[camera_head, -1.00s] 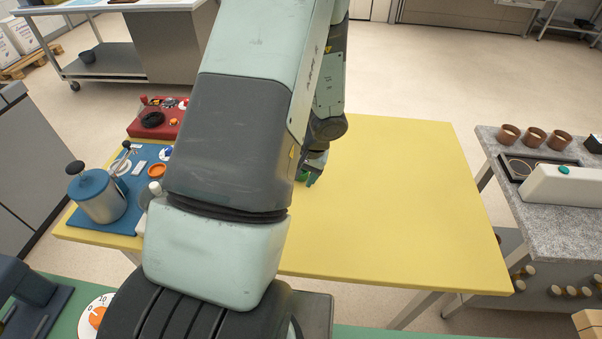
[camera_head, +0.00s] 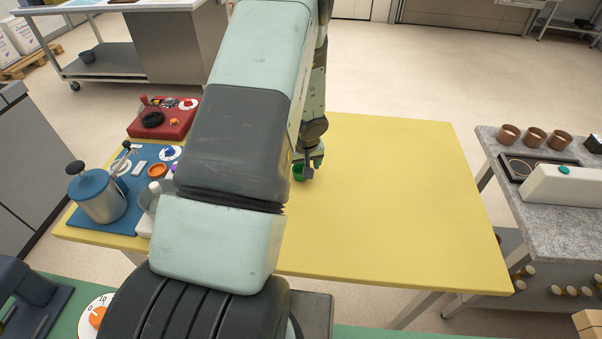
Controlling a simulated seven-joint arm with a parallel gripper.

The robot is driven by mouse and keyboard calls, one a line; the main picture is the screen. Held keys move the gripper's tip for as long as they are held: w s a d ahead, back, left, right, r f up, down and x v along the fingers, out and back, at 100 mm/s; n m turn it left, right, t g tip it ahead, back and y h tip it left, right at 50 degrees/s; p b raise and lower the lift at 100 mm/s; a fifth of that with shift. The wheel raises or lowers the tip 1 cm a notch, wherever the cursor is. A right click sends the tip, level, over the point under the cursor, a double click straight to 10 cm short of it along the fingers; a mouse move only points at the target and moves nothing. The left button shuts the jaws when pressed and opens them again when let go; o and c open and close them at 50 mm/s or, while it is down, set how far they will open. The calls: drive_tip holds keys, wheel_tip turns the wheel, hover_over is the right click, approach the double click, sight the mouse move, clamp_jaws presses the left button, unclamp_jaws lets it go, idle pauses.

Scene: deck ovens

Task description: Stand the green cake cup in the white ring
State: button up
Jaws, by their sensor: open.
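The green cake cup (camera_head: 298,173) stands on the yellow table, just right of my arm and partly hidden by it. My gripper (camera_head: 309,167) is open, low over the table, with its fingers right at the cup. I cannot tell whether they touch it or stand around it. Pale round pieces show on the blue mat: one (camera_head: 120,167) at the left and one (camera_head: 169,153) with a blue thing on it. Another white round piece (camera_head: 188,104) is on the red block. I cannot tell for sure which is the white ring.
The blue mat (camera_head: 104,226) also carries a blue-lidded metal pot (camera_head: 99,194) and an orange ring (camera_head: 157,171). A red block (camera_head: 150,128) stands behind it. The right of the yellow table (camera_head: 400,210) is clear. My arm hides the table's middle left.

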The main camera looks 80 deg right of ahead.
drive_tip(key=shift+w+d+f, duration=0.1)
drive_tip(key=shift+d+f, duration=0.1)
drive_tip(key=shift+f, duration=0.5)
drive_tip(key=c, duration=1.2)
